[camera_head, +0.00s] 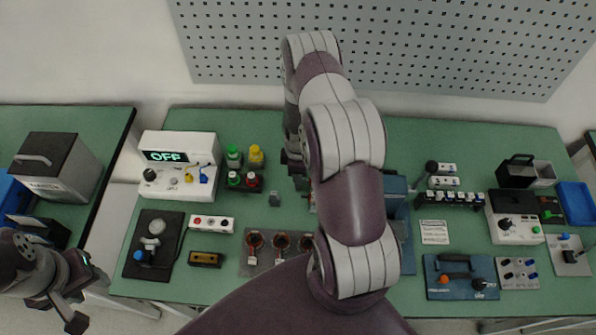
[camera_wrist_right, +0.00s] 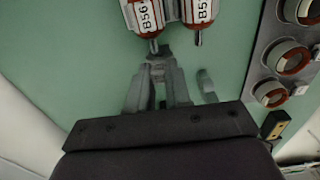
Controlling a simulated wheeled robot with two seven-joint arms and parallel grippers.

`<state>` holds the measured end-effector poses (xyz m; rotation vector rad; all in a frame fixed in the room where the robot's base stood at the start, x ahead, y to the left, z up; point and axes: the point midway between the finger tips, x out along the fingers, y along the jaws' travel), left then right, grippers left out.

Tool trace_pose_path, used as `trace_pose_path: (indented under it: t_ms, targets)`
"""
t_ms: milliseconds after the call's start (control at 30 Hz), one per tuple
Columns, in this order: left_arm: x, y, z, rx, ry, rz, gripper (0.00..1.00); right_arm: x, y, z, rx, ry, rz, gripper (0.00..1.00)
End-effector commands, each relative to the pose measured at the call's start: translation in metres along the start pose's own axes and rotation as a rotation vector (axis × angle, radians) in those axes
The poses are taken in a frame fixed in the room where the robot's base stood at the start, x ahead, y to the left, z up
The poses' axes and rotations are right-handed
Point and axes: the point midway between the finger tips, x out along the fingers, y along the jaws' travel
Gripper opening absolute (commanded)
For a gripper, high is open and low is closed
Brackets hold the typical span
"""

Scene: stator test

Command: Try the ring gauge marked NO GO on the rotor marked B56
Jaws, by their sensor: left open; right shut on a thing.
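In the right wrist view the rotor marked B56 (camera_wrist_right: 143,14) is at the top, red and silver with a white label, its shaft pointing toward my gripper. A similar rotor (camera_wrist_right: 199,12) lies beside it, its label partly cut off. My right gripper (camera_wrist_right: 157,68) is shut at the shaft end of B56; the exact grip is hard to see. In the head view my right arm hides this gripper and the rotors. My left gripper (camera_head: 80,298) is open and empty at the lower left, off the table. I cannot make out a ring gauge marked NO GO.
A plate with copper-wound stators (camera_head: 268,261) lies left of my right arm and shows in the right wrist view (camera_wrist_right: 262,60). A small grey block (camera_head: 274,199), colored bottles (camera_head: 234,157), an OFF-display tester (camera_head: 158,176) and a brown block (camera_head: 205,259) stand nearby. A blue device (camera_head: 460,288) is right.

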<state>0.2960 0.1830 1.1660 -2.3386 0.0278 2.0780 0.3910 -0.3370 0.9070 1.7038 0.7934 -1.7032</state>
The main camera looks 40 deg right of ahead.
Motion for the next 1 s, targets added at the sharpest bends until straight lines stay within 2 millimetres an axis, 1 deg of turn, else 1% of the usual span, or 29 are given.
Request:
trace_pose_path:
  t_ms: [1000]
  targets:
    - [0.0036, 0.0000, 0.0004, 0.000, 0.000, 0.000, 0.44, 0.0016, 0.0048, 0.0060, 0.000, 0.000, 0.001, 0.00]
